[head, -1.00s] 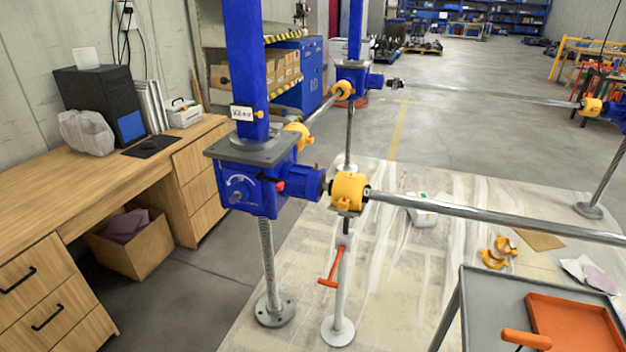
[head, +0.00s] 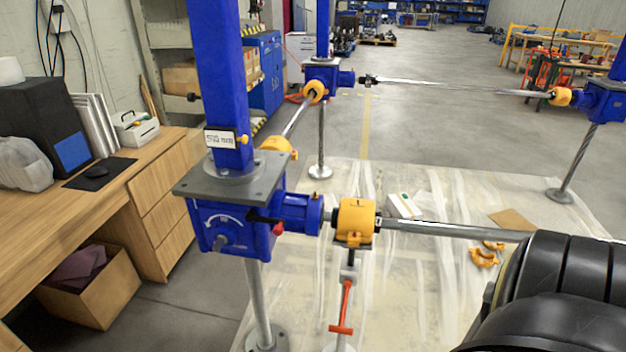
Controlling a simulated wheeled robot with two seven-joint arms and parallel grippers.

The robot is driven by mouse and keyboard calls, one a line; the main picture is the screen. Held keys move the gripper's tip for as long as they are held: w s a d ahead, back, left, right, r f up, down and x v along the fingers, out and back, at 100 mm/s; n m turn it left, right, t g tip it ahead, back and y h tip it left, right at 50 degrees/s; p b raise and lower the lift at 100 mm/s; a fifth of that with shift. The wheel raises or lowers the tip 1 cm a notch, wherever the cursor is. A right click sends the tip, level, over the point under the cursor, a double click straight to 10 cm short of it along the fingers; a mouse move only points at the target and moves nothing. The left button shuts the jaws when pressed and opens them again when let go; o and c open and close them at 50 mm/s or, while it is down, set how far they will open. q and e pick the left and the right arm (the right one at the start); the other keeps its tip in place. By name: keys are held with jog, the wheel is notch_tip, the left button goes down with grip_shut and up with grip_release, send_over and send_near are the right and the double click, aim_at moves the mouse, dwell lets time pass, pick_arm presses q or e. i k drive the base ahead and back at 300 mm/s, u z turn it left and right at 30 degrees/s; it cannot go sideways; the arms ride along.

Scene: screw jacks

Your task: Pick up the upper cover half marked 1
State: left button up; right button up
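A yellow cover (head: 355,219) sits around the near shaft beside the blue screw jack (head: 232,220), above a grey stand with a red handle. Its top bears a small dark mark that I cannot read for certain. Loose yellow cover pieces (head: 484,256) lie on the sheeted floor to the right; no number is legible on them. Other yellow covers sit near the jack's rear side (head: 279,146), at the far left jack (head: 316,91) and at the far right jack (head: 561,96). Neither gripper is in view. A black link of my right arm fills the lower right corner.
A long steel shaft (head: 450,231) runs right from the near cover. A wooden desk (head: 140,190) stands at the left, with a cardboard box (head: 92,285) beneath.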

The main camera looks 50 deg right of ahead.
aim_at(357, 215)
jog(key=z, duration=0.5)
jog(key=i, duration=1)
jog(key=z, duration=0.95)
